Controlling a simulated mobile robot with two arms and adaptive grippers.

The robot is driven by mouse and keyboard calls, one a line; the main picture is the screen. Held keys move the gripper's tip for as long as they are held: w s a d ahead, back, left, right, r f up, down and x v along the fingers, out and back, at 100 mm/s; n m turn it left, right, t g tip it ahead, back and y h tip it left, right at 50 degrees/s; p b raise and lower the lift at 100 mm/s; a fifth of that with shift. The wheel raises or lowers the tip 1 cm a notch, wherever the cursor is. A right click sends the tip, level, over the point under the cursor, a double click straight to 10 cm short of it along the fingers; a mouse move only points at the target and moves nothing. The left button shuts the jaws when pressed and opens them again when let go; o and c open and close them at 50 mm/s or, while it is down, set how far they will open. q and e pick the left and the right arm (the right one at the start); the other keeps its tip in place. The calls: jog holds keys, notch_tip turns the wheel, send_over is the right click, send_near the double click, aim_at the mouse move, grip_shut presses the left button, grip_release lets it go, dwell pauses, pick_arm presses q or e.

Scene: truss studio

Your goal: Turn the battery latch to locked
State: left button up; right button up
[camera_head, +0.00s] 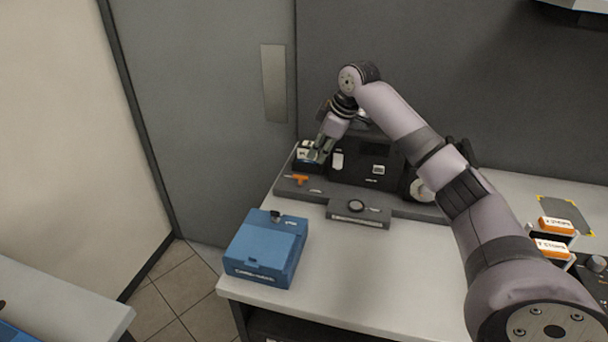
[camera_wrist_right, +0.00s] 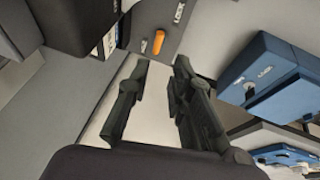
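The orange battery latch (camera_head: 299,179) sits at the left front of a dark device (camera_head: 365,160) on the table. In the right wrist view the latch (camera_wrist_right: 159,41) lies just beyond my fingertips, beside small white labels too small to read surely. A black block with white labels (camera_head: 304,153), perhaps the battery, is at the device's left end. My right gripper (camera_head: 319,153) is above and behind the latch, apart from it. In the right wrist view its two dark fingers (camera_wrist_right: 161,66) are spread with nothing between them. My left gripper is not in view.
A blue case (camera_head: 262,252) stands at the table's front left corner. A low grey box with a round knob (camera_head: 358,212) is in front of the device. Orange-and-white boxes (camera_head: 555,226) are at the right. The white table (camera_head: 340,285) is clear at the front.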

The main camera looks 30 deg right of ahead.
aim_at(303, 177)
jog(key=p+x, duration=0.1)
jog(key=x, duration=1.1)
jog(key=shift+w+a+f, duration=0.1)
jog(key=shift+w, duration=0.1)
grip_shut()
